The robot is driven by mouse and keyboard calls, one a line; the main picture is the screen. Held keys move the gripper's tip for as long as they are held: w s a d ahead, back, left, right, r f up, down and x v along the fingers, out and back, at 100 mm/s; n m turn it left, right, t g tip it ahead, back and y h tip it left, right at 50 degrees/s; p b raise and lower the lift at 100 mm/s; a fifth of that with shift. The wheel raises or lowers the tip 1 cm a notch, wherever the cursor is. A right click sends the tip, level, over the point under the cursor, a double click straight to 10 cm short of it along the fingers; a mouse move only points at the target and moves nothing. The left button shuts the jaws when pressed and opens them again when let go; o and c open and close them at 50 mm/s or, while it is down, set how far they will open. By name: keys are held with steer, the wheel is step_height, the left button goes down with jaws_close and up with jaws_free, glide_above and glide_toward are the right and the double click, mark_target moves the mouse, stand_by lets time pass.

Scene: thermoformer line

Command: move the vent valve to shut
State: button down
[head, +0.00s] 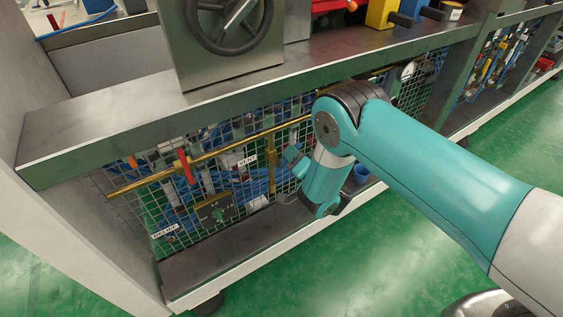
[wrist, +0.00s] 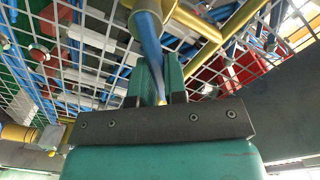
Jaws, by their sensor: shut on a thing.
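The VENT label (head: 247,159) hangs on the wire mesh under the bench, beside a brass branch pipe (head: 272,165). My gripper (head: 292,156) is just right of that branch in the head view. In the wrist view, the two teal fingers of my gripper (wrist: 157,78) are shut on a blue valve lever (wrist: 150,42). The lever runs up to a brass valve body (wrist: 148,10) at the top of the picture. In the head view my gripper and wrist hide the lever. I cannot tell the lever's exact angle to its pipe.
A long brass pipe (head: 215,160) crosses the mesh. A dark plate with a green knob (head: 217,212) and a RELIEF label (head: 165,232) are lower left. The bench top (head: 110,110) overhangs my gripper.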

steer(key=shift+f, duration=0.1)
steer(key=shift+m, duration=0.3)
steer(key=m+b, duration=0.1)
steer(key=f+m, duration=0.1)
steer(key=m+b, duration=0.1)
steer(key=shift+w+d+f+m+b, duration=0.2)
steer(key=shift+d+m+b, duration=0.1)
steer(key=shift+b, duration=0.05)
